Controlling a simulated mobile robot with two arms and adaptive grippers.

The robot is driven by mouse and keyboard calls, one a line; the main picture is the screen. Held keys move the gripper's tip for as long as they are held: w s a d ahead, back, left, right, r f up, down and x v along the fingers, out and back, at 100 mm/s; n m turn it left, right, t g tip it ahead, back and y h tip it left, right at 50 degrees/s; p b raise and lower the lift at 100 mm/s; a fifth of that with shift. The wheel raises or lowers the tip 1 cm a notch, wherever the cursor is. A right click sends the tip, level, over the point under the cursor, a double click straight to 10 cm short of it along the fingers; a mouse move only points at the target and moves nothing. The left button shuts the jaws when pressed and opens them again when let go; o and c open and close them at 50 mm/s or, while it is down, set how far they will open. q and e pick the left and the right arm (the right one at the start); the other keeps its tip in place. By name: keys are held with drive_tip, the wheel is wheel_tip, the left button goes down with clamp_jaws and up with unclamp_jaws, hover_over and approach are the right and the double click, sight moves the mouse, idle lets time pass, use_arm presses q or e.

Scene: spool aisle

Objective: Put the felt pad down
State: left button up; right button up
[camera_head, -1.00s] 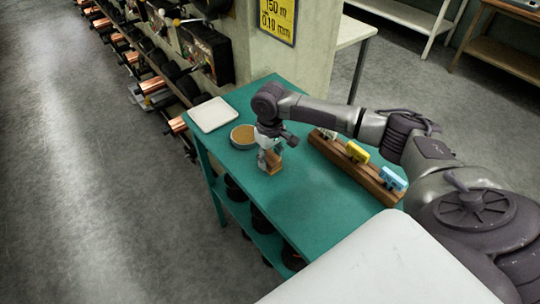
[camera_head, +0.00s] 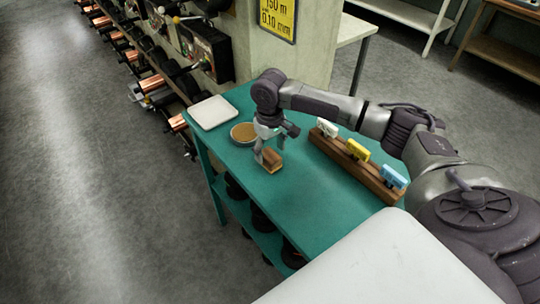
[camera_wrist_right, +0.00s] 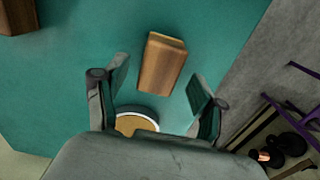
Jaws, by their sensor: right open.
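The felt pad, a small wooden block with a paler edge layer, (camera_head: 272,160) rests on the teal table (camera_head: 300,195). In the right wrist view the block (camera_wrist_right: 163,64) lies ahead of and between the spread fingers, with teal gaps on both sides. My right gripper (camera_head: 265,150) is open and empty, just above the block and partly in front of it in the head view. My left gripper is not in view.
A round tin with a tan top (camera_head: 244,132) and a white square plate (camera_head: 213,112) stand behind and left of the block. A wooden rack (camera_head: 345,164) with white, yellow and blue clips runs along the right. The table's front middle is clear.

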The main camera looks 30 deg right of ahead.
sight(270, 155)
wheel_tip(270, 155, up, 10)
drive_tip(key=b, duration=0.1)
drive_tip(key=shift+f, duration=0.2)
drive_tip(key=shift+s+f, duration=0.1)
idle(0.4)
